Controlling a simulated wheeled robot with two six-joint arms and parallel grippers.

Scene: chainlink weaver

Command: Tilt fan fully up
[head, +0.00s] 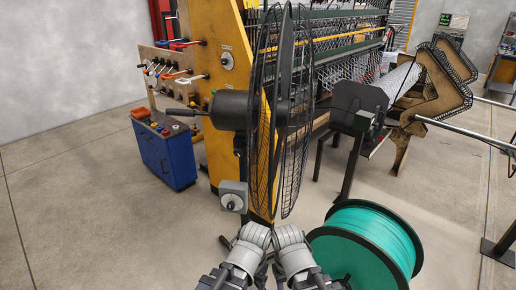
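The black pedestal fan stands straight ahead in the head view. Its round wire cage (262,150) is seen nearly edge-on, facing right, and looks close to vertical. The dark motor housing (229,109) is behind the cage on the left, with a thin rod-like handle (181,111) sticking out to the left. A grey control box (233,196) with a round knob is on the stand below. My two arms show only as grey and black links at the bottom centre, below the fan and apart from the cage. I can make out no gripper fingers; the fan's base is largely hidden.
A large teal spool (372,243) stands close on the right of my arms. A blue cabinet (168,151) is at left. The yellow-framed weaving machine (217,46) stands behind the fan, with a wire-mesh roll (397,82) at right. The floor (95,230) at front left is clear.

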